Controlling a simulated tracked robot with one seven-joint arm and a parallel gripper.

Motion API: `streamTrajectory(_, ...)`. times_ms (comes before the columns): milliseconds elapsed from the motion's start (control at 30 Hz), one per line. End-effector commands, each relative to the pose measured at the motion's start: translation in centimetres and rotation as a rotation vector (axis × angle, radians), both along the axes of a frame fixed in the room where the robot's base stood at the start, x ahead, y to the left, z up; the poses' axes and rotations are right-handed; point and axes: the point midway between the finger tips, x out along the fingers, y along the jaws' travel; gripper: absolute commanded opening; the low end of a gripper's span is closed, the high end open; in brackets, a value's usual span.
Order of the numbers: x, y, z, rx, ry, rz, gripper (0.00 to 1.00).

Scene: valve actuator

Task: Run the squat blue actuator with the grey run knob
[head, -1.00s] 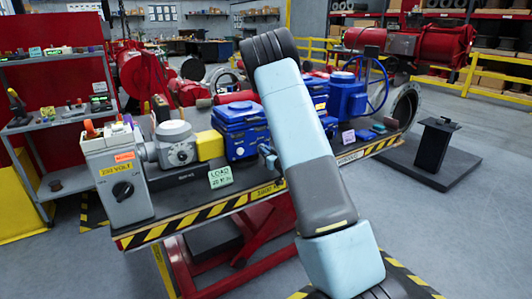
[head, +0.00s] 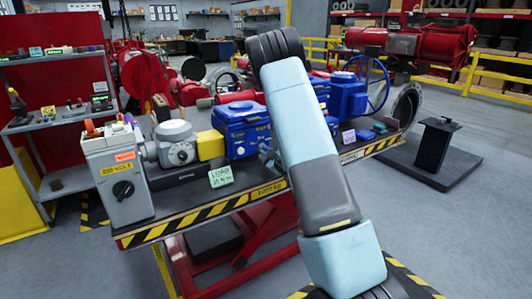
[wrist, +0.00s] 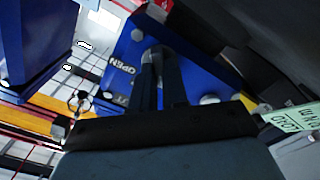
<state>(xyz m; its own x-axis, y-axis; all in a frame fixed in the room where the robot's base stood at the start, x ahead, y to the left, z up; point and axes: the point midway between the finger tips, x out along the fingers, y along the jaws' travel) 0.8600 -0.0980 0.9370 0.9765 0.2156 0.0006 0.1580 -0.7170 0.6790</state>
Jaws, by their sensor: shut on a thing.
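The squat blue actuator (head: 238,138) sits on the striped lift table in the head view, its lid bolted on. In the wrist view its blue face (wrist: 190,62) fills the middle, with the word OPEN beside a grey knob (wrist: 153,54). My gripper (wrist: 162,78) reaches this face with its two fingers close together, shut on the grey knob. The fingers hide most of the knob, so I cannot tell its pointer position. In the head view my gripper (head: 268,156) is small at the actuator's lower right front, partly behind my arm.
A grey control box (head: 120,178) with a black switch and a grey-and-yellow actuator (head: 180,146) stand left on the table. A green LOAD card (head: 221,176) is in front. A taller blue actuator with a handwheel (head: 350,95) stands right.

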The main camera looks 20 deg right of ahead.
Motion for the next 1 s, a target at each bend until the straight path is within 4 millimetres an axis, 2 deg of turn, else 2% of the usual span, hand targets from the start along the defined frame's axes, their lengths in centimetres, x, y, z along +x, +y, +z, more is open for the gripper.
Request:
streamTrajectory(633,-0.09,0.14,-0.24,-0.054,-0.007,0.002,0.00)
streamTrajectory(667,-0.09,0.15,-0.25,-0.054,-0.007,0.002,0.16)
streamTrajectory(700,-0.09,0.15,-0.25,-0.054,-0.007,0.002,0.20)
streamTrajectory(900,-0.05,0.10,-0.16,-0.053,-0.009,0.001,0.39)
streamTrajectory(1000,-0.05,0.08,-0.12,-0.053,-0.010,0.001,0.39)
